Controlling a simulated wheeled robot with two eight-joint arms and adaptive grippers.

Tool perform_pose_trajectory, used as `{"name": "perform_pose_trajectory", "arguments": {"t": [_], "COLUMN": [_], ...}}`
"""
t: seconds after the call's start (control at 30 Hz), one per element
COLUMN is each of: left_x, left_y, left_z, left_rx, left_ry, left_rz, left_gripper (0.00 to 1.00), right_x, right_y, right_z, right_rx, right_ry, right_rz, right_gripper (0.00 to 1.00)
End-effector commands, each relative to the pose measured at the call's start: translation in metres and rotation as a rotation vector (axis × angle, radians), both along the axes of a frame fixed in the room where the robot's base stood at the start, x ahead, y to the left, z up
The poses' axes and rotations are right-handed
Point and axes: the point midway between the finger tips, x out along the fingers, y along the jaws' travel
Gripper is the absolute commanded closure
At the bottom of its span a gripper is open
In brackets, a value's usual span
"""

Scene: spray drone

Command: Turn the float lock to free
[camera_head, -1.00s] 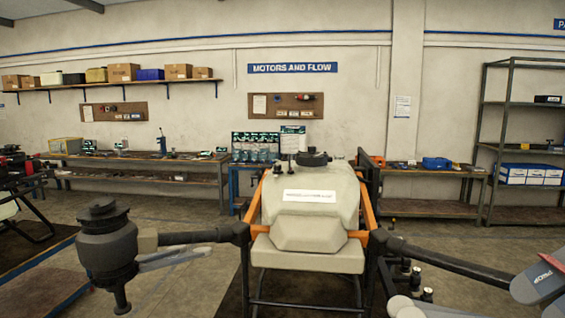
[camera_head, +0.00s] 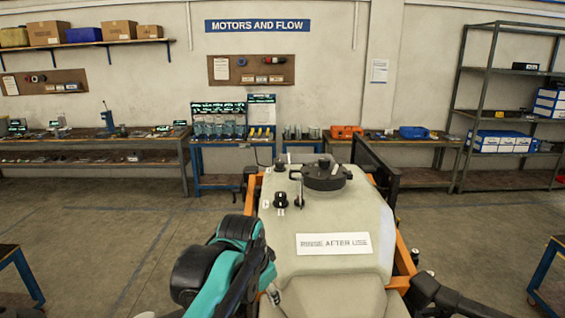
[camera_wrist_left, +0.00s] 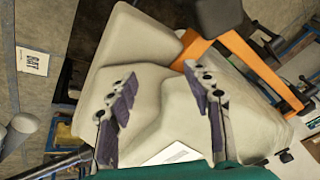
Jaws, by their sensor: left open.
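The pale drone tank (camera_head: 320,225) stands in front of me with a "RINSE AFTER USE" label. On its top left is a small black knob (camera_head: 281,200) with small white marks beside it. I cannot tell for sure which is the float lock. My left arm, teal and black, reaches up at the tank's left side in the head view. In the left wrist view my left gripper (camera_wrist_left: 165,105) is open, its two purple-padded fingers wide apart, with the tank behind them and nothing between them. My right gripper is not in view.
A large black filler cap (camera_head: 325,177) sits on the tank's top. Orange frame bars (camera_wrist_left: 245,60) flank the tank. A dark boom (camera_head: 450,300) runs out at lower right. Workbenches (camera_head: 90,145) and a shelf rack (camera_head: 500,110) stand behind, with clear floor between.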

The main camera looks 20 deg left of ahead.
Motion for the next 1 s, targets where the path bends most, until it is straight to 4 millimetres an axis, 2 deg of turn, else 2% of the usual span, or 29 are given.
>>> {"name": "perform_pose_trajectory", "arguments": {"t": [0.03, 0.1, 0.2, 0.4, 0.53, 0.7, 0.83, 1.0], "left_x": [0.026, 0.056, 0.097, 0.168, 0.200, 0.221, 0.226, 0.228], "left_y": [0.002, 0.003, 0.007, 0.014, 0.018, 0.021, 0.023, 0.023], "left_z": [0.047, 0.082, 0.126, 0.191, 0.213, 0.223, 0.223, 0.211], "left_rx": [0.026, 0.064, 0.109, 0.174, 0.197, 0.207, 0.207, 0.207], "left_ry": [0.029, 0.071, 0.130, 0.242, 0.304, 0.355, 0.374, 0.379], "left_rz": [-0.063, -0.159, -0.301, -0.590, -0.767, -0.939, -1.008, -1.032], "left_gripper": [0.49, 0.49, 0.49, 0.49, 0.49, 0.49, 0.49, 0.49], "right_x": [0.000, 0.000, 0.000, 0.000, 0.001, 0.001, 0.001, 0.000], "right_y": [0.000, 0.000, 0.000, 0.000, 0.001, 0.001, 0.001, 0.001], "right_z": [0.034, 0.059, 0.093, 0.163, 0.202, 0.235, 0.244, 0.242], "right_rx": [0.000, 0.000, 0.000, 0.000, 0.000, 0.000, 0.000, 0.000], "right_ry": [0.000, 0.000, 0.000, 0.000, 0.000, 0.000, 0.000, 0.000], "right_rz": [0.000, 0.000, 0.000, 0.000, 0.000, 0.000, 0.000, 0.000], "right_gripper": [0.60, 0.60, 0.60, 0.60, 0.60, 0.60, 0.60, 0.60]}}
